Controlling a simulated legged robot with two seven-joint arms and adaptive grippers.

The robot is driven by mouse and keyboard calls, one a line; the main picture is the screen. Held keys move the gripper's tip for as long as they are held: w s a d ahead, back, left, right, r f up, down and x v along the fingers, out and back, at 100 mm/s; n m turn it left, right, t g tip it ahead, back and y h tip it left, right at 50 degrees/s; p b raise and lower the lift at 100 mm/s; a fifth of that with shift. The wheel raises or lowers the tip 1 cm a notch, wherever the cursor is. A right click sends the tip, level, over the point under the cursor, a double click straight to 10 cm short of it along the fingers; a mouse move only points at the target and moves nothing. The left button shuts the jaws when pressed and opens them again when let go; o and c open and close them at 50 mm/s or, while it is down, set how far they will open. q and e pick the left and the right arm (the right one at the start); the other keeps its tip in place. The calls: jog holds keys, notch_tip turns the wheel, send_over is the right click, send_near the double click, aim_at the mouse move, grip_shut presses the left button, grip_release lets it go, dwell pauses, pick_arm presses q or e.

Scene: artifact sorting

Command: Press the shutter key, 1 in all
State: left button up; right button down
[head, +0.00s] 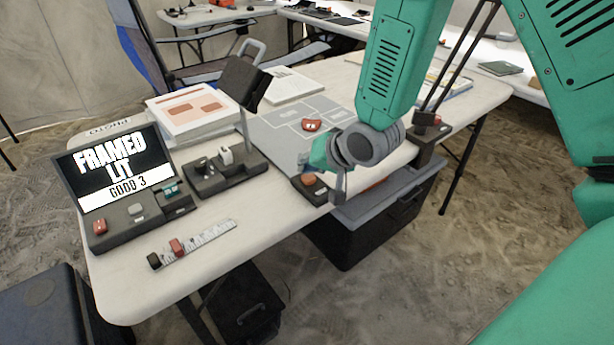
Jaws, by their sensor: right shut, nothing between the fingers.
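A small dark box with a red-orange button (308,180) sits at the table's front edge; I cannot read its label, so I cannot tell whether it is the shutter key. My right gripper (338,194) is shut and empty, pointing down just right of this box. I cannot tell whether they touch. A console (125,232) at the left has a red key (99,227), a grey key (136,210) and a teal block (171,190). Its screen (112,166) reads "FRAMED LIT GOOD 3". My left gripper is not in view.
A black stand (226,176) with a tilted dark panel (243,83) stands mid-table. A grey mat (278,122) bears a reddish shard (311,125). A scale bar (200,239) lies in front. Another dark device (428,127) is at the right edge. Bins (350,235) stand below.

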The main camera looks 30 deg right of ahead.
jog(key=shift+a+f, duration=0.15)
jog(key=shift+f, duration=0.05)
jog(key=shift+d+f, duration=0.1)
jog(key=shift+d, duration=0.35)
jog(key=shift+a+f, duration=0.15)
jog(key=shift+a, duration=0.2)
jog(key=shift+d+f, duration=0.2)
jog(key=shift+f, duration=0.15)
jog(key=shift+r, duration=0.15)
jog(key=shift+d+r+p, duration=0.2)
jog(key=shift+r+p, duration=0.55)
jog(key=shift+p, duration=0.05)
